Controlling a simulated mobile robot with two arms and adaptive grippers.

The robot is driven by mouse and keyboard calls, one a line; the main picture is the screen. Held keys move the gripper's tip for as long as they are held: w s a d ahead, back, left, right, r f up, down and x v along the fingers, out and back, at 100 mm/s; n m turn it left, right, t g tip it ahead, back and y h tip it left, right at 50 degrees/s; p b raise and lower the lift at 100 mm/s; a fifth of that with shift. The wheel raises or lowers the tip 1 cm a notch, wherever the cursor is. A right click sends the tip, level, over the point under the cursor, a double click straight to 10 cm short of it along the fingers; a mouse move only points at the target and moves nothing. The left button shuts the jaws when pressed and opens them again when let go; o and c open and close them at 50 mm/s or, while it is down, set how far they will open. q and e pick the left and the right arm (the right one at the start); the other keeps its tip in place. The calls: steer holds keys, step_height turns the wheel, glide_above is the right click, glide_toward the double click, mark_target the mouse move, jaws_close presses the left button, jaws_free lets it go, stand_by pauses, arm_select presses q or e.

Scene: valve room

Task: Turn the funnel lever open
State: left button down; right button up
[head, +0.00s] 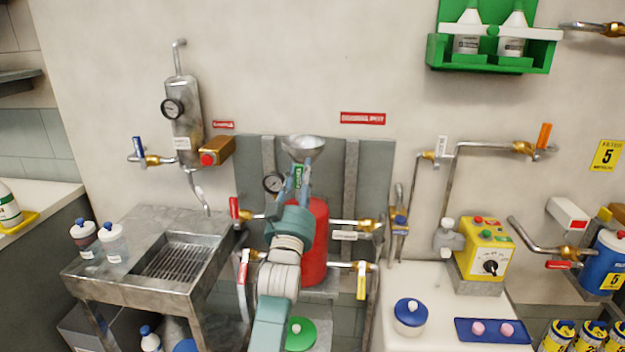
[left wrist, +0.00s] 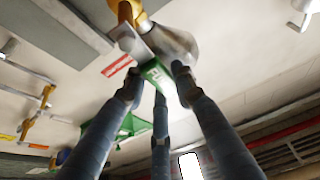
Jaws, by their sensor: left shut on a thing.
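The metal funnel (head: 303,144) sits above the red tank (head: 314,250) at the middle of the wall in the head view. It also shows in the left wrist view (left wrist: 180,45), beside a brass valve (left wrist: 124,10). The funnel lever (head: 298,174) is green with a white label and hangs below the funnel. In the left wrist view the lever (left wrist: 155,73) lies between the fingers. My left gripper (head: 301,186) is shut on the lever from below. The fingers and arm hide part of the lever and tank. My right gripper is not in view.
A pressure gauge (head: 273,183) is close left of the lever. Pipes with red (head: 234,209) and yellow (head: 361,281) handles surround the tank. A metal sink (head: 176,258) stands left; a white counter (head: 392,340) with a yellow control box (head: 484,252) stands right.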

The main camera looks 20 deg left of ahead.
arm_select(q)
steer(key=shift+a+f+n, duration=0.1)
steer(key=shift+a+n, duration=0.05)
steer(key=shift+n, duration=0.35)
steer(key=c, duration=1.4)
jaws_free()
steer(key=shift+c, duration=0.2)
steer(key=shift+o, duration=0.4)
